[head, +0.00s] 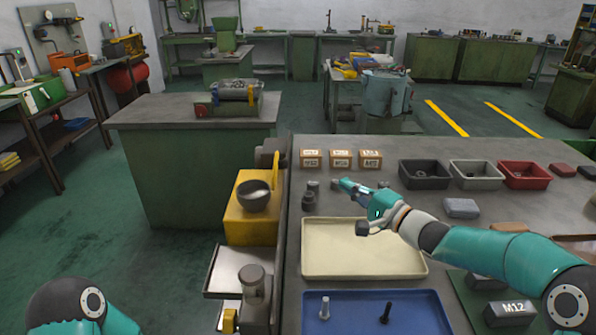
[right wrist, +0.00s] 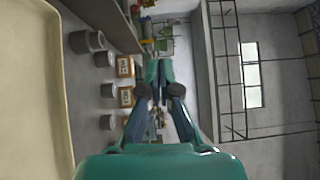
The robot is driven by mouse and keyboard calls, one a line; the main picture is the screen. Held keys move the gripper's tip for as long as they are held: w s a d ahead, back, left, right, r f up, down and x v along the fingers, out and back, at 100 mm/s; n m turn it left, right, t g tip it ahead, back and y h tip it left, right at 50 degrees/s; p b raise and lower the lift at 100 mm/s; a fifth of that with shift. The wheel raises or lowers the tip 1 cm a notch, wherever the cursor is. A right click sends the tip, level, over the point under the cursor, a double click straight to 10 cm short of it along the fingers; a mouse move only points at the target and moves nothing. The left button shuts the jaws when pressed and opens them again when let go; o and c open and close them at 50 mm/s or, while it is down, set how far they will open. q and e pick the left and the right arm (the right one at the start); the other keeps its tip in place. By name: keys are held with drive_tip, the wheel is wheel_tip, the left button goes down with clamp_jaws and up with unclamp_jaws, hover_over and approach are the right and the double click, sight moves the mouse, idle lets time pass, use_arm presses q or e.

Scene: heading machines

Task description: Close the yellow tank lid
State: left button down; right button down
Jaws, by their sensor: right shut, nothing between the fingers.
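The yellow tank (head: 250,227) stands at the left side of the grey workbench, with a dark round bowl-like filler (head: 256,195) on top. A narrow yellow piece (head: 280,165) stands upright at its back right; it looks like the lid, raised and seen nearly edge-on. My right gripper (head: 341,185) is shut and empty, above the bench behind the cream tray, to the right of the tank and apart from it. It also shows in the right wrist view (right wrist: 158,68). The tank is not visible there. My left gripper is out of view.
The cream tray (head: 312,267) lies in front of my right gripper, with a blue tray (head: 350,320) nearer. Small grey parts (head: 309,195) and labelled boxes (head: 341,159) stand close by. Dark, grey and red bins (head: 525,176) are at right. A green cabinet (head: 190,170) stands behind the tank.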

drive_tip(key=w+a+p, duration=0.6)
drive_tip(key=w+a, duration=0.1)
drive_tip(key=a, duration=0.4)
drive_tip(key=shift+a+r, duration=0.35)
drive_tip(key=shift+r, duration=0.05)
drive_tip(key=shift+w, duration=0.1)
